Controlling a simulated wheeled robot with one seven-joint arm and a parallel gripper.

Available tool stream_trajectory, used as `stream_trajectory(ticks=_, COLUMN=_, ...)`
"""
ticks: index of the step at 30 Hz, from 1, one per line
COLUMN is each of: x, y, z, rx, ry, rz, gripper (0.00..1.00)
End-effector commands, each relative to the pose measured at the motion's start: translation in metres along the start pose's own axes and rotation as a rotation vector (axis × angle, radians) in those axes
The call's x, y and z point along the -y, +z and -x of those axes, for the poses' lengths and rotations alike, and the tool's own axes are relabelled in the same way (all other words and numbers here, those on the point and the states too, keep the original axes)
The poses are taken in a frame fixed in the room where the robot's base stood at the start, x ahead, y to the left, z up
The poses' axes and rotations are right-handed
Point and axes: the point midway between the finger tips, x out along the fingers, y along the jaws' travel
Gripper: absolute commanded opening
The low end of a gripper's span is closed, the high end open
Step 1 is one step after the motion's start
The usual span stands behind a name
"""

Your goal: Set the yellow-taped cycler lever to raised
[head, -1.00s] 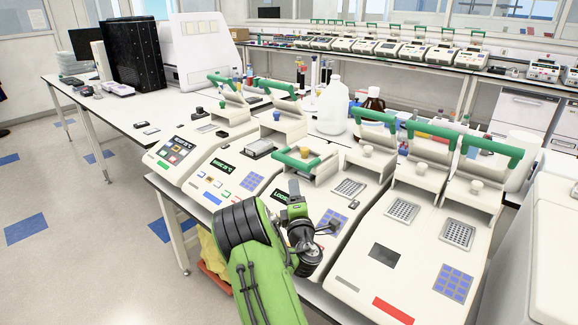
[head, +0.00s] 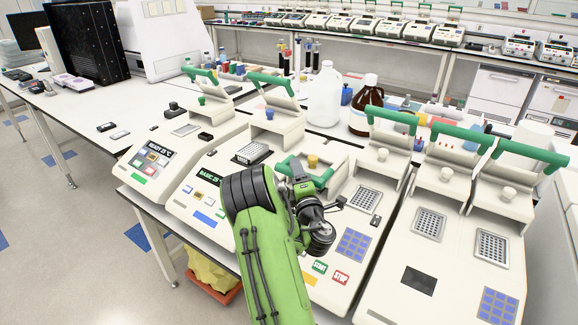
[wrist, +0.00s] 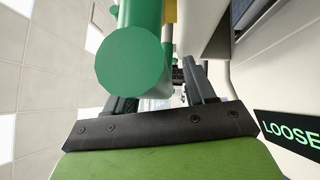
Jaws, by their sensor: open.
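The yellow-taped cycler (head: 338,291) has a yellow strip (head: 307,279) on its front edge and START and STOP buttons. Its left lid is down, with a yellow knob (head: 312,161) and a green lever handle (head: 322,180) lying low. Its right lid stands up. My gripper (head: 298,166) is open at the left part of the low handle, partly hidden by my arm. In the wrist view, the round end of the green handle (wrist: 130,62) is large and close, in front of the open fingers (wrist: 160,92). I cannot tell whether they touch it.
A display reading LOOSE (wrist: 291,131) is right of the fingers. A white jug (head: 324,98) and brown bottle (head: 364,103) stand behind.

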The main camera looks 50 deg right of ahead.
Motion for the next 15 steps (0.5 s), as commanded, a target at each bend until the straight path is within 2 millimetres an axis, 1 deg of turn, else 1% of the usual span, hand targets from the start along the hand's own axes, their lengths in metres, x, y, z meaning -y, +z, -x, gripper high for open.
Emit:
stream_trajectory(ticks=7, x=0.0, y=0.0008, z=0.0004, rx=0.001, ry=0.0, rz=0.0, gripper=0.55)
stream_trajectory(ticks=15, x=0.0001, y=0.0005, z=0.0003, rx=0.0, ry=0.0, rz=0.0, gripper=0.13)
